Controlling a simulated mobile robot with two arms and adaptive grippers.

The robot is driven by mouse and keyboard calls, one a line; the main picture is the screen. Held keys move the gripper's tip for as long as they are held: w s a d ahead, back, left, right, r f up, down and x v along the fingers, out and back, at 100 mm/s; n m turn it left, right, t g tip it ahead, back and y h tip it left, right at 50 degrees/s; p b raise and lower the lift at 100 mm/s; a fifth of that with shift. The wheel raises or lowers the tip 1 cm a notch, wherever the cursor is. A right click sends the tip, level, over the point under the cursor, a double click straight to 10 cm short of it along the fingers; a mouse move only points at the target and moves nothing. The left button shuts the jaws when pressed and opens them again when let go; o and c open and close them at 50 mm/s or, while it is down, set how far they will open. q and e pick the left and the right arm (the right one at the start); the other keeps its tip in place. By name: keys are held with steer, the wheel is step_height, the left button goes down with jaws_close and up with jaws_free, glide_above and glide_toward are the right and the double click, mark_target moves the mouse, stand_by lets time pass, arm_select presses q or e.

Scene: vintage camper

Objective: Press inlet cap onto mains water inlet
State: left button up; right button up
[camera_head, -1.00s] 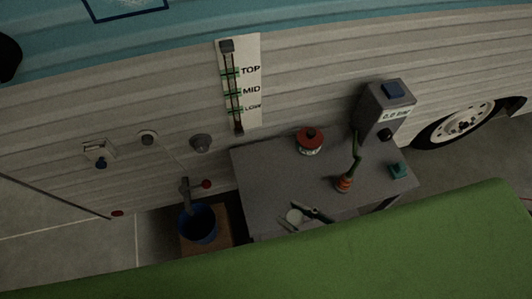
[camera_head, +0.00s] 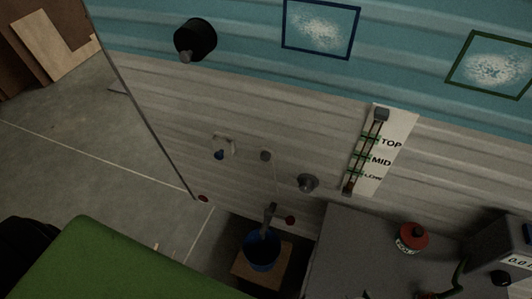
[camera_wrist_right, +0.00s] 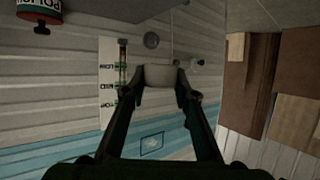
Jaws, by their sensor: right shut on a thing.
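My right gripper (camera_wrist_right: 161,88) shows only in the right wrist view, shut on a pale grey, short cylinder, apparently the inlet cap (camera_wrist_right: 160,76). The camper wall is beyond it, and the cylinder hides part of that wall. In the head view a small round fitting (camera_head: 265,155) and a larger grey round fitting (camera_head: 308,183) sit on the wall; I cannot tell which is the mains water inlet. The larger one seems to show in the right wrist view (camera_wrist_right: 151,40). My left gripper is in neither current view.
A white wall fitting (camera_head: 228,139) has a blue part (camera_head: 219,155). A level gauge (camera_head: 377,150) is on the wall. A blue bucket (camera_head: 262,252) stands on a wooden board (camera_head: 243,268). A grey table (camera_head: 345,255) holds a red-topped can (camera_head: 411,238). A black cylinder (camera_head: 195,38) protrudes above.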

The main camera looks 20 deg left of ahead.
steer(key=w+d+r, duration=0.2)
steer(key=w+d, duration=0.6)
steer(key=w, duration=0.5)
step_height(320, 180, up, 14)
steer(key=w+n+g+y, duration=0.2)
steer(key=n+y, duration=0.1)
steer(key=shift+w+a+f+n+g, duration=0.15)
steer(key=shift+a+n+g, duration=0.15)
steer(key=shift+a+g, duration=0.15)
